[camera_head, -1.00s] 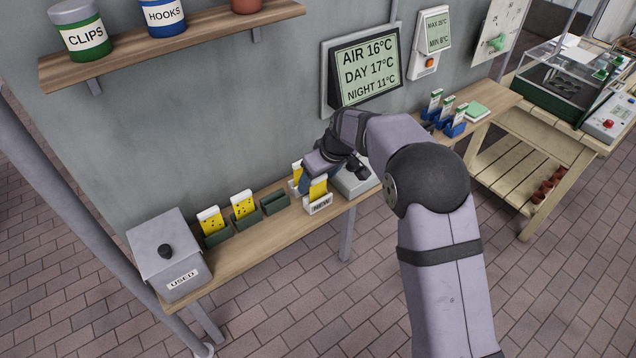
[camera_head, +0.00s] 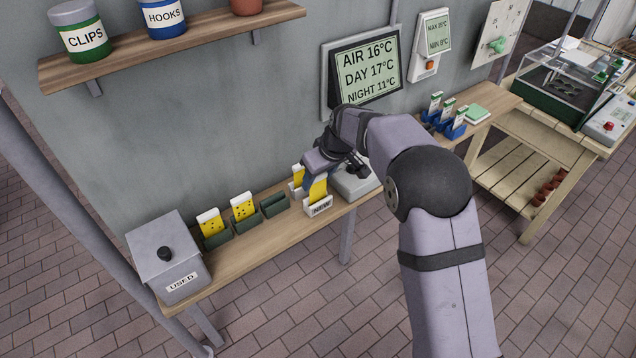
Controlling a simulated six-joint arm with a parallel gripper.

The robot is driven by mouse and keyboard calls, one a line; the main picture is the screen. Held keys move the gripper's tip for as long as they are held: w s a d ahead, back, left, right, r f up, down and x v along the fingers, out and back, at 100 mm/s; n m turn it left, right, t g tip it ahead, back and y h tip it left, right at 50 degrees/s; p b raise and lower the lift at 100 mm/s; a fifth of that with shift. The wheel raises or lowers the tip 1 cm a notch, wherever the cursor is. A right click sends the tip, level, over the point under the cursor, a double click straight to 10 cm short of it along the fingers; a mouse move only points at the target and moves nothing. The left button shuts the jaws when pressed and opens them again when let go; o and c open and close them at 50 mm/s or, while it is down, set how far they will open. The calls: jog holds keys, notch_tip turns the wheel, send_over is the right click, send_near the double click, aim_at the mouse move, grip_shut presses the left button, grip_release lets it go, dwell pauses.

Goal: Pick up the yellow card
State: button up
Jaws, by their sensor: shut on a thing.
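A yellow card (camera_head: 317,190) stands in the white holder marked NEW (camera_head: 319,207) on the narrow wooden shelf. My gripper (camera_head: 317,176) is shut on the top of this card, whose lower part is at the holder. Another yellow card (camera_head: 298,177) shows just behind and left of it. Two more yellow cards with dark spots, one (camera_head: 211,222) at the left and one (camera_head: 243,206) right of it, stand in dark green holders. My fingers are small and partly hidden by the wrist.
An empty green holder (camera_head: 275,204) stands left of the NEW holder. A grey lidded box marked USED (camera_head: 169,257) is at the shelf's left end. A grey box (camera_head: 356,184) stands right of the gripper. The wall with a display (camera_head: 365,72) is close behind.

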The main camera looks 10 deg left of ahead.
notch_tip(320, 180, up, 9)
jog(key=shift+f+b, duration=0.15)
jog(key=shift+b, duration=1)
jog(key=s+a+f+p, duration=0.2)
jog(key=a+f+p, duration=0.3)
jog(key=a, duration=0.6)
jog(key=shift+s+a+f, duration=0.2)
jog(key=shift+s+a, duration=0.15)
jog(key=shift+f+b, duration=0.5)
jog(key=shift+f, duration=0.25)
jog(key=shift+f+b, duration=0.4)
jog(key=shift+f, duration=0.6)
dwell(1.1)
